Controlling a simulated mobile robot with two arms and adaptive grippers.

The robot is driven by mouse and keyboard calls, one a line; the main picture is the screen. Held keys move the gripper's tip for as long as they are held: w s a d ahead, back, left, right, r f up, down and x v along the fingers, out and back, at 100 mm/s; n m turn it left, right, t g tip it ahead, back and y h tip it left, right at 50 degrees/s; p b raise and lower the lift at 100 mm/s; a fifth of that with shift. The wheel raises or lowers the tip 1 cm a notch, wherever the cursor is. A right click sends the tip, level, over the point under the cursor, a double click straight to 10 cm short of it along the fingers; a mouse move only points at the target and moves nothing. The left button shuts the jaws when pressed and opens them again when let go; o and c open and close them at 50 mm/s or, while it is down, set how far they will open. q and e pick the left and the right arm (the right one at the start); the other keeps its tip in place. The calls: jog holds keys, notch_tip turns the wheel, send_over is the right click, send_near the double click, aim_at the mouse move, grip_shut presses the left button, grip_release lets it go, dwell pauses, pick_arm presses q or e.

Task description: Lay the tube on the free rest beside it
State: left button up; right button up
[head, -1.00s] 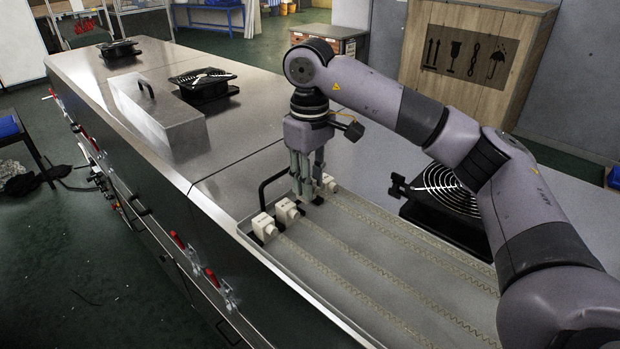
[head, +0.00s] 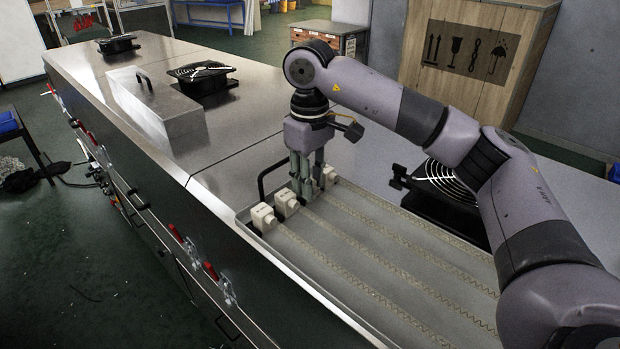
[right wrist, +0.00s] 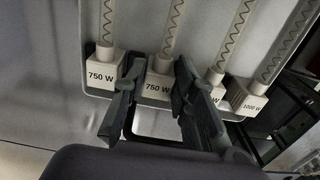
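Pale heater tubes with coiled wire lie side by side on the dryer's top tray, each with a white end block. My right gripper (head: 310,196) points down over the row, its fingers apart and standing on both sides of one block. In the right wrist view this block (right wrist: 158,84) reads 750 W, between the two fingers (right wrist: 157,92). To its left is another 750 W block (right wrist: 104,68). To its right are a partly hidden block (right wrist: 214,84) and a 1000 W block (right wrist: 250,98). I cannot make out a free rest. My left gripper is out of view.
A black bent handle (head: 264,183) stands by the tray's end. A black fan with a wire guard (head: 448,184) sits right of the tray. A metal box (head: 160,112) and another fan (head: 203,78) stand farther left on the steel top. A wooden crate (head: 470,75) stands behind.

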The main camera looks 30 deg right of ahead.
jog(key=o, duration=0.5)
notch_tip(320, 180, up, 12)
jog(key=shift+r, duration=0.1)
dwell(0.5)
jog(key=shift+a, duration=0.1)
dwell(0.4)
